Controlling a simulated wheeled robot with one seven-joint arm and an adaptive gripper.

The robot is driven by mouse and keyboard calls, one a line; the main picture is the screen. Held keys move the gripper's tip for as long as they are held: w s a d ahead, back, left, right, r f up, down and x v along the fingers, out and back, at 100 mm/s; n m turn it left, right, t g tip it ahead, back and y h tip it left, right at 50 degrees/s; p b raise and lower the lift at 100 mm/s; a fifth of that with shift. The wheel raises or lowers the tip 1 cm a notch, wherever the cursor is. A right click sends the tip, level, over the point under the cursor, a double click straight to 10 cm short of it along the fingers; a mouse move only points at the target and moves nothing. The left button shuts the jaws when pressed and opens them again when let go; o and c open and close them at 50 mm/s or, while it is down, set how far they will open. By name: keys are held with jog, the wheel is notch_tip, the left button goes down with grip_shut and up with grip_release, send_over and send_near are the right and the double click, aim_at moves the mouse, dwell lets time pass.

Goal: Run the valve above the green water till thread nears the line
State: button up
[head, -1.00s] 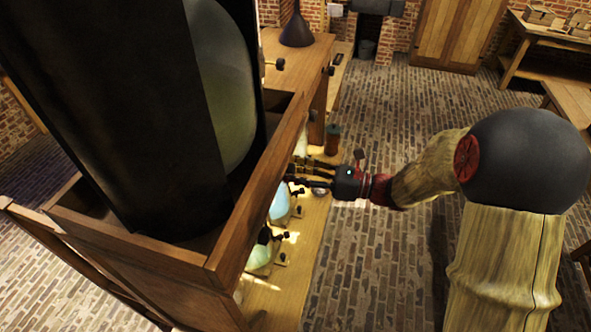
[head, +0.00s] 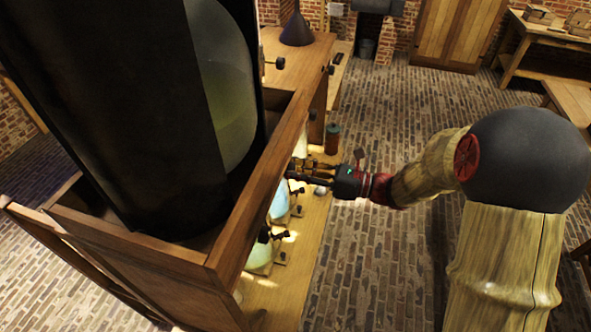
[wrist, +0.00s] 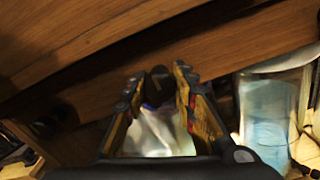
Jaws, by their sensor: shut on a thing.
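My gripper (head: 303,170) reaches in under the wooden frame's front rail (head: 268,185). In the wrist view its two fingers (wrist: 158,95) are shut on a dark valve knob (wrist: 160,76) under the wood. A pale jar (wrist: 158,138) shows below and between the fingers; its water colour is unclear. A jar with light blue water (wrist: 268,112) stands to the right in that view. In the head view, a pale green jar (head: 260,256) and a blue jar (head: 279,203) stand below the rail. The thread and the line cannot be made out.
A large dark cylinder with a greenish glass face (head: 228,95) stands in the wooden frame, close to the head camera. Other dark valves (head: 264,235) stick out along the jar row. A dark funnel (head: 297,32) stands on the cabinet behind. The brick floor (head: 385,255) is open.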

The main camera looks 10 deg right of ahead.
jog(key=shift+f+n+b, duration=0.2)
jog(key=shift+n+b, duration=0.6)
jog(key=shift+b, duration=0.3)
jog(key=n+b, duration=0.3)
jog(key=shift+b, duration=0.35)
jog(key=shift+n+b, duration=0.8)
jog(key=shift+b, duration=0.05)
jog(key=shift+r+n, duration=0.15)
jog(key=shift+n, duration=0.25)
jog(key=shift+b, duration=0.4)
